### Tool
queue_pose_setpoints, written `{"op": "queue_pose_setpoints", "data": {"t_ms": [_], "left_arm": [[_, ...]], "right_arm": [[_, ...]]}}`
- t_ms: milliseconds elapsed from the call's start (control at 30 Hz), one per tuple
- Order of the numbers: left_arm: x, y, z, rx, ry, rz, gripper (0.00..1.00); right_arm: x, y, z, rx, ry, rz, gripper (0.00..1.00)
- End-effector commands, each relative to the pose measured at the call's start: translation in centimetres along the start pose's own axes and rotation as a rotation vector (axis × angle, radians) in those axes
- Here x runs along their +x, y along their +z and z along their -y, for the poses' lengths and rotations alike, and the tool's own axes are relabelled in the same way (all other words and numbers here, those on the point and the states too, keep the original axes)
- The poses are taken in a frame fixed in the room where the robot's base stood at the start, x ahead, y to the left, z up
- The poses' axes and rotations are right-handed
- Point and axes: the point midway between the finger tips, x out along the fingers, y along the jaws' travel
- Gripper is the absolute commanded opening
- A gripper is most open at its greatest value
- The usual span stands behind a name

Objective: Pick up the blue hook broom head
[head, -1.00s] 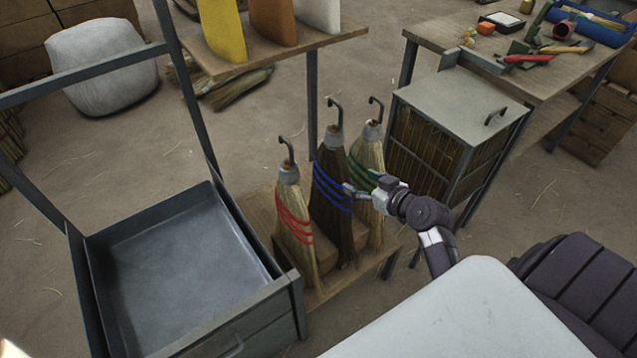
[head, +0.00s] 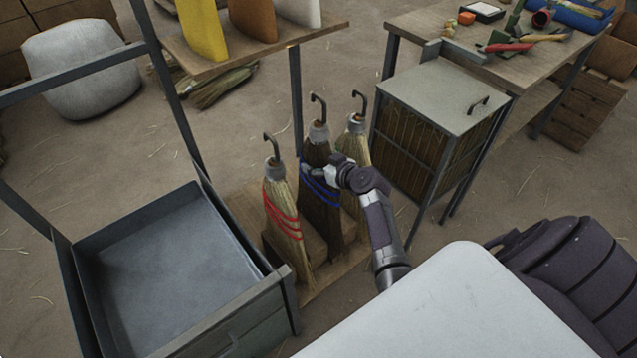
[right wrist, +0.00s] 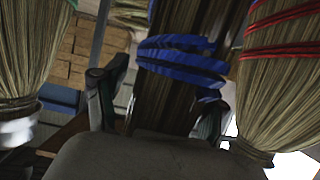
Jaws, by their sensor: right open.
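The blue hook broom head (head: 322,214) stands upright on a low wooden shelf, between two others. It has dark bristles, blue cord windings and a dark hook on top. My right gripper (head: 317,170) is at its upper bristles, by the blue windings, and partly covers it. In the right wrist view, the blue-wound broom head (right wrist: 182,62) shows between the two spread fingers of my right gripper (right wrist: 155,105). The fingers are open; whether either touches the bristles I cannot tell. My left gripper is not in view.
A red-wound broom head (head: 283,222) stands close on the left, and another hooked broom head (head: 353,146) close on the right, partly hidden by my arm. An empty grey tray (head: 165,265) is at the left. A wire-sided cabinet (head: 440,95) stands at the right.

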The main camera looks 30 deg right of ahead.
Motion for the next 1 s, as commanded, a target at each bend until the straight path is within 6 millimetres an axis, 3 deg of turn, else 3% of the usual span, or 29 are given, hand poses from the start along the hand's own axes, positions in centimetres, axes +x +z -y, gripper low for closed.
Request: {"op": "queue_pose_setpoints", "data": {"t_ms": [167, 567, 1000], "left_arm": [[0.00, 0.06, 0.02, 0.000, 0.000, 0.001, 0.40], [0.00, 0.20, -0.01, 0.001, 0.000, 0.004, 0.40], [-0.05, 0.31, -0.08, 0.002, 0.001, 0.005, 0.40]], "right_arm": [[-0.02, 0.01, 0.00, 0.000, 0.000, 0.000, 0.67], [-0.05, 0.02, 0.01, 0.001, 0.000, 0.000, 0.01], [-0.10, -0.25, -0.03, 0.000, 0.000, -0.003, 0.00]]}}
